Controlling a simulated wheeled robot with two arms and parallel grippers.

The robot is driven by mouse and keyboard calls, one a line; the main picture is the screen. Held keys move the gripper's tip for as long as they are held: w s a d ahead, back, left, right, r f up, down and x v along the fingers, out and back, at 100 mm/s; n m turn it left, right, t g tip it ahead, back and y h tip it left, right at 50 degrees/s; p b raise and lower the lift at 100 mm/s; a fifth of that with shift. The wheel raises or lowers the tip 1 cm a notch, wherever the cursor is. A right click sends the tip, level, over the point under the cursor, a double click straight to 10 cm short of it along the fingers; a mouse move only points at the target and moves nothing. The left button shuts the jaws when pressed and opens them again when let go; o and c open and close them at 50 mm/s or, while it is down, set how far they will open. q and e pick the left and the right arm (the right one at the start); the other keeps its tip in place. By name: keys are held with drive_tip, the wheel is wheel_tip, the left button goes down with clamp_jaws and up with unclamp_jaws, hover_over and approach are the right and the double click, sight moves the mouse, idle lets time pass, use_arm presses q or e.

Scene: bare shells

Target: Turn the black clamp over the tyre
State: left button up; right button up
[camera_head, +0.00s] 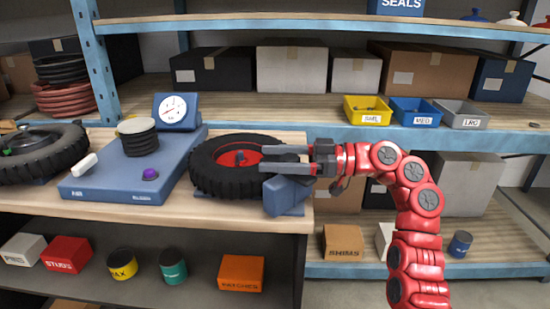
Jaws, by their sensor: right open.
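A black tyre (208,180) with a red hub (228,159) lies flat at the right end of the workbench. A small dark piece stands at the middle of the hub; I cannot tell whether it is the black clamp. My right gripper (263,158) reaches in from the right, over the right part of this tyre. Its two fingers are apart, point left and show nothing between them. They partly hide the hub and the tyre's far right side. A second black tyre (62,150) lies at the left edge, partly cut off. My left gripper is out of view.
A blue block (287,196) stands at the bench's right end, below my gripper. Shelves with boxes and bins stand behind.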

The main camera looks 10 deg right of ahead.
drive_tip(key=shift+d, duration=0.1)
drive_tip(key=v, duration=1.7)
drive_tip(key=shift+p, duration=0.4)
drive_tip(key=shift+d, duration=0.1)
